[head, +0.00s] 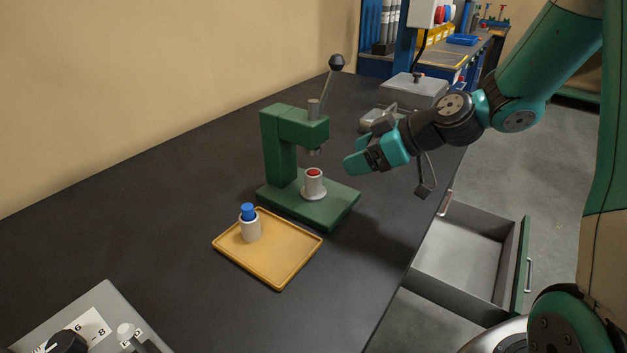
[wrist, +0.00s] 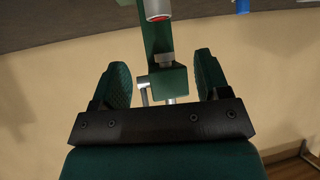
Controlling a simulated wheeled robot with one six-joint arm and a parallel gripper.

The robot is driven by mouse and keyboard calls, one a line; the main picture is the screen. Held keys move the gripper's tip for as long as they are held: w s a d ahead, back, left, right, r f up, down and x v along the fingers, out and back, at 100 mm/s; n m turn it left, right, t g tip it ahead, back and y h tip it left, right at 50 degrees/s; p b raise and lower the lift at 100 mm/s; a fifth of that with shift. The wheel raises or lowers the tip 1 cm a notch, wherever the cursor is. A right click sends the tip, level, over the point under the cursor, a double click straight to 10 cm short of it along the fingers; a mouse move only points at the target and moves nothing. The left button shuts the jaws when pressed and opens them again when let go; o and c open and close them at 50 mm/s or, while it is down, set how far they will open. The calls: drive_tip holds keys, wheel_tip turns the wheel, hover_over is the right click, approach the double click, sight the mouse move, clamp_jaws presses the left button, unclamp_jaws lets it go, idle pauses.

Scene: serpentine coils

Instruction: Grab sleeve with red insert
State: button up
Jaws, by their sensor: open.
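The sleeve with the red insert (head: 313,185) is a pale grey cylinder with a red top. It stands upright on the base of the green press, below its ram. It also shows at the top edge of the wrist view (wrist: 158,10), partly cut off. My gripper (head: 352,165) is to the right of the press, a little higher than the sleeve and apart from it. In the wrist view its two green fingers (wrist: 160,80) are spread with nothing between them in contact.
The green press (head: 283,150) has an upright column, a ram and a black-knobbed lever. A yellow tray (head: 280,262) in front holds a white sleeve with a blue insert (head: 249,224). An open drawer (head: 465,260) juts out at right. A grey box (head: 95,325) stands front left.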

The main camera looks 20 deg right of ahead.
sight(317, 173)
drive_tip(key=x, duration=0.5)
drive_tip(key=shift+w+a+f+p, duration=0.15)
drive_tip(key=shift+a+f+p, duration=0.05)
drive_tip(key=shift+p, duration=0.15)
drive_tip(key=p+x, duration=0.1)
drive_tip(key=x, duration=0.4)
drive_tip(key=shift+d+f, duration=0.2)
drive_tip(key=c, duration=1.1)
